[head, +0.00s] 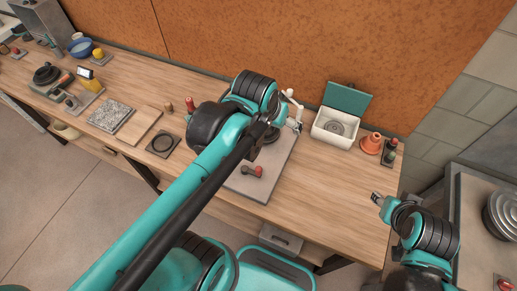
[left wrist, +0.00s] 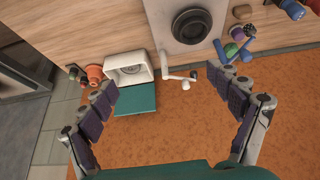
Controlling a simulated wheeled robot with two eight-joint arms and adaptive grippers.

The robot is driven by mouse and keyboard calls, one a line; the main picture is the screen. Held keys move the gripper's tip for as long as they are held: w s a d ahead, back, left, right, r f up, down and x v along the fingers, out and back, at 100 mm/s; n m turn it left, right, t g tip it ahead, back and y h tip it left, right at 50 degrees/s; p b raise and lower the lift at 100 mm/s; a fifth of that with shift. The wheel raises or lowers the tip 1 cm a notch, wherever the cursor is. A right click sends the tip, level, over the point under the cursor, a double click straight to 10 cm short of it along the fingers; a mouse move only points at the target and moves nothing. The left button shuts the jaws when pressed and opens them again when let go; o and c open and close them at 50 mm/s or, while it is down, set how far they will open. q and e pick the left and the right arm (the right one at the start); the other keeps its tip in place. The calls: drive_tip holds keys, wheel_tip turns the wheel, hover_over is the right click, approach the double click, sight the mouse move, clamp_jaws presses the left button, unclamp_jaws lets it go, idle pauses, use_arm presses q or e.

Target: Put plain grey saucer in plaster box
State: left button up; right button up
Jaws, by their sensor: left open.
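The plaster box (head: 319,130) is a white open box with a raised teal lid (head: 347,98), at the back right of the table. A grey ringed disc, apparently the plain grey saucer (head: 334,127), lies inside it. In the left wrist view the box (left wrist: 150,73) and the saucer (left wrist: 129,69) show left of centre. My left gripper (left wrist: 165,72) is open with nothing visible between its fingers; its arm hides it in the head view. My right gripper (head: 377,197) is at the table's right front edge, too small to read.
A grey board (head: 253,186) carries a dark round stand (left wrist: 192,25) and a red-ended tool (head: 252,171). A white jointed object (head: 291,98) stands behind it. The table's front right is clear.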

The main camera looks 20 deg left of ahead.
use_arm(q)
drive_tip(key=s+a+f+t, duration=0.1)
drive_tip(key=s+a+f, duration=0.1)
drive_tip(key=s+f, duration=0.3)
drive_tip(key=shift+s, duration=1.05)
wheel_tip(320, 180, down, 6)
drive_tip(key=b, duration=0.6)
drive_tip(key=shift+f, duration=0.25)
